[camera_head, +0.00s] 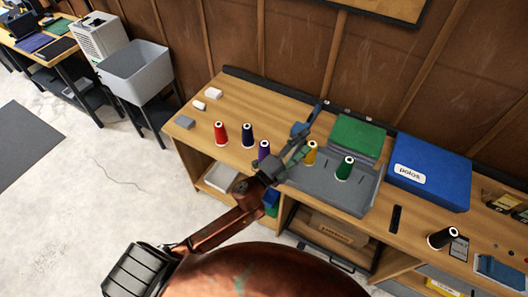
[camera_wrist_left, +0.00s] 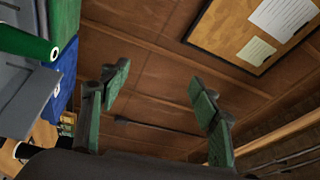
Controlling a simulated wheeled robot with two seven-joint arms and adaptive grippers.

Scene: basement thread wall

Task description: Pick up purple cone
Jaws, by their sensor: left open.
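The purple cone (camera_head: 264,149) stands upright on the wooden workbench, between the dark blue cone and the yellow cone. Its lower part is partly hidden behind my left gripper's body. My left gripper (camera_head: 311,128) is above the bench, with its fingers extending up and to the right of the purple cone. Its two greenish fingers are spread wide and empty in the left wrist view (camera_wrist_left: 160,85). That view faces the wall, and the purple cone does not show in it. My right gripper is not in view.
Red (camera_head: 220,133), dark blue (camera_head: 247,135), yellow (camera_head: 311,153) and green (camera_head: 345,168) cones stand nearby. A grey tray (camera_head: 325,194), green box (camera_head: 357,136) and blue case (camera_head: 430,172) lie to the right. A black cone (camera_head: 441,238) stands farther right. The bench's left end has some free room.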

